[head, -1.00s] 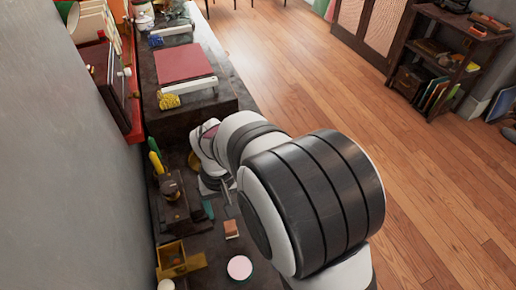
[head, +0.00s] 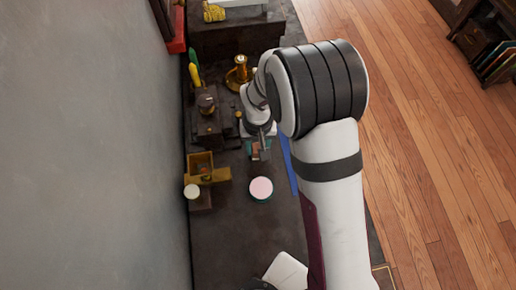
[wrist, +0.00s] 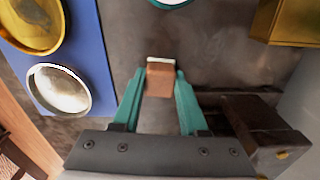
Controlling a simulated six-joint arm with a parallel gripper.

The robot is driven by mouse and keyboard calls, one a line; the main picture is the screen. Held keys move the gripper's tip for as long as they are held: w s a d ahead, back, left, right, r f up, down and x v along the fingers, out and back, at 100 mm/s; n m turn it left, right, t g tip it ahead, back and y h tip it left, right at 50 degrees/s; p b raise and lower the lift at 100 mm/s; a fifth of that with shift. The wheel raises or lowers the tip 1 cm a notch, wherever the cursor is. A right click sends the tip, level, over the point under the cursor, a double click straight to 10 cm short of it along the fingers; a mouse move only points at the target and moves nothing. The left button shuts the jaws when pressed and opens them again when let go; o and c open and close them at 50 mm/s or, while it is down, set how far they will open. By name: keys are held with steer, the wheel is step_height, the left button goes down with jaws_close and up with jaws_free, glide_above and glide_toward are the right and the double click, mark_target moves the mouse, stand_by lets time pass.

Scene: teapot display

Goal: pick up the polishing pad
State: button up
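The polishing pad, which I take to be the small brown block with a pale far edge (wrist: 160,80), lies on the dark bench top in the wrist view. My gripper (wrist: 159,74) is open, its two teal fingers on either side of the block. The fingertips reach along its left and right sides; small gaps seem to show, but I cannot tell whether either finger touches. In the head view my gripper (head: 261,148) points down over the bench, and the arm and fingers mostly hide the block.
A round pink-topped piece (head: 261,189) stands on the bench just nearer. A brass open box (head: 201,167) and a white-topped round piece (head: 191,191) are to the left. A blue mat (wrist: 75,55) bears round metal pieces. A dark wooden block (wrist: 262,125) is close to the right finger.

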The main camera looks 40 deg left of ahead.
jaws_close()
steer(key=shift+r, duration=0.1)
steer(key=shift+r, duration=0.25)
steer(key=r, duration=0.4)
steer(key=shift+w+d, duration=0.2)
steer(key=shift+d, duration=0.15)
steer(key=w+d+r, duration=0.3)
steer(key=d+r, duration=0.3)
steer(key=d, duration=0.4)
steer(key=shift+w+d+r, duration=0.15)
steer(key=shift+w+r, duration=0.05)
steer(key=shift+w, duration=0.05)
